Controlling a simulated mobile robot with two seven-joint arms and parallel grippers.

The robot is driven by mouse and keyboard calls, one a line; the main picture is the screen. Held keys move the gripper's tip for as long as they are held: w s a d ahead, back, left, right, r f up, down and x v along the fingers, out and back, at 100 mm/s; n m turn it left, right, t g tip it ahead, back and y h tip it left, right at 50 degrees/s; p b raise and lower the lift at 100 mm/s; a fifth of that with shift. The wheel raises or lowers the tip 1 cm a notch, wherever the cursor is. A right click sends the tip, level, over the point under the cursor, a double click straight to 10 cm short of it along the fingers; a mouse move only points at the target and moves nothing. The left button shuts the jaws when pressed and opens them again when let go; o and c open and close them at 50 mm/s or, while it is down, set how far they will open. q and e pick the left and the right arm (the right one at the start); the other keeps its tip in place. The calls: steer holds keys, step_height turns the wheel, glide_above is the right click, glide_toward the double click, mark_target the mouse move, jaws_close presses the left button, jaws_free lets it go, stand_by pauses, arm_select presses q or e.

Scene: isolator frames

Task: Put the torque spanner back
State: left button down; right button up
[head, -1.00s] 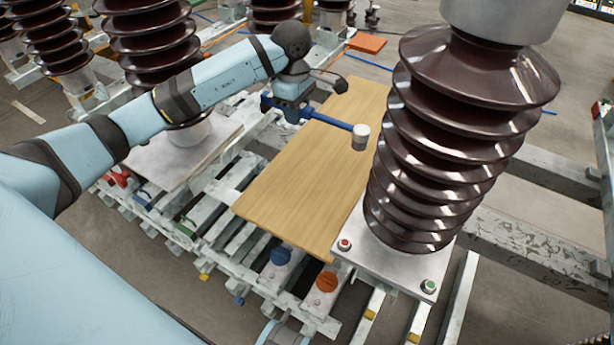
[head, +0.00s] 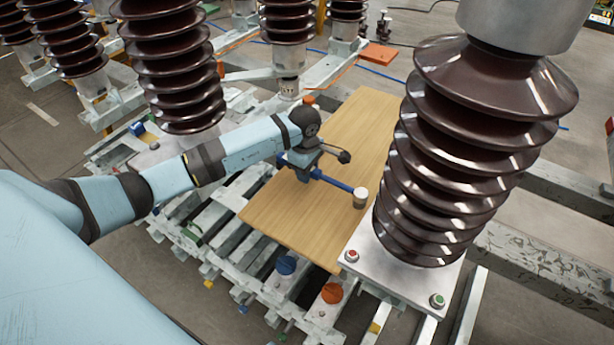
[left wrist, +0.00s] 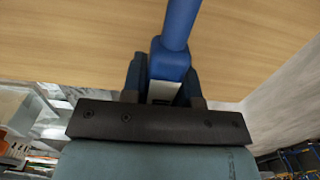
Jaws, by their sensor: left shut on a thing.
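The torque spanner (head: 337,184) has a blue shaft and a pale, cylindrical end piece (head: 360,198). My left gripper (head: 304,168) is shut on it and holds it over the wooden board (head: 340,130). In the left wrist view the blue spanner (left wrist: 174,50) sits between the fingers (left wrist: 162,82), with the board behind it. The pale end points right, toward the large brown insulator (head: 450,150). I cannot tell whether the spanner touches the board. My right gripper is not in view.
The large insulator stands on a metal plate (head: 400,272) with red and green bolts, right of the board. A blue knob (head: 286,265) and an orange knob (head: 332,293) sit below the board's near edge. More insulators (head: 175,70) stand at the back left. Much of the board is bare.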

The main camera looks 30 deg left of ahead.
arm_select(q)
steer(key=shift+f, duration=0.95)
steer(key=shift+f, duration=0.2)
steer(key=c, duration=0.9)
jaws_free()
steer(key=shift+r, duration=0.35)
steer(key=r, duration=1.1)
steer(key=shift+a+r, duration=0.2)
steer(key=shift+r, duration=0.1)
